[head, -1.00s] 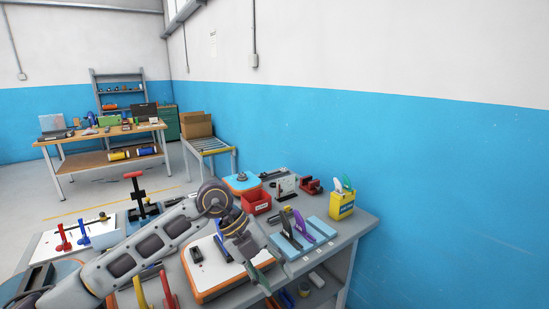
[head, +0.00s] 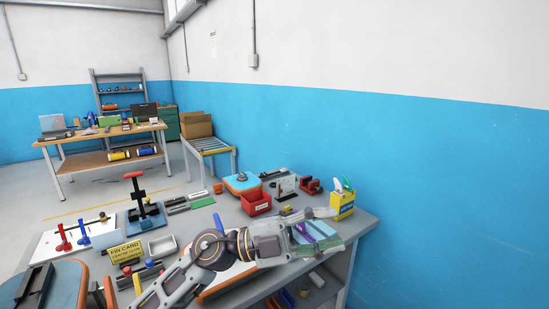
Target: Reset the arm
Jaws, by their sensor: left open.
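My left arm comes in from the bottom and its left gripper (head: 338,228) reaches to the right over the workbench (head: 361,222). The two fingers are spread apart, with nothing seen between them. Behind and between the fingers lie the light blue pad (head: 322,229) and the purple piece (head: 299,234), partly covered. The white and orange board (head: 215,290) is mostly hidden under my arm. My right gripper is not in view.
A red bin (head: 257,203) and a yellow container (head: 342,204) stand behind the gripper. A yellow "FIN CARD" sign (head: 125,252), a red-handled press (head: 142,205) and a white tray (head: 162,245) are left of my arm. A blue wall (head: 440,180) borders the right.

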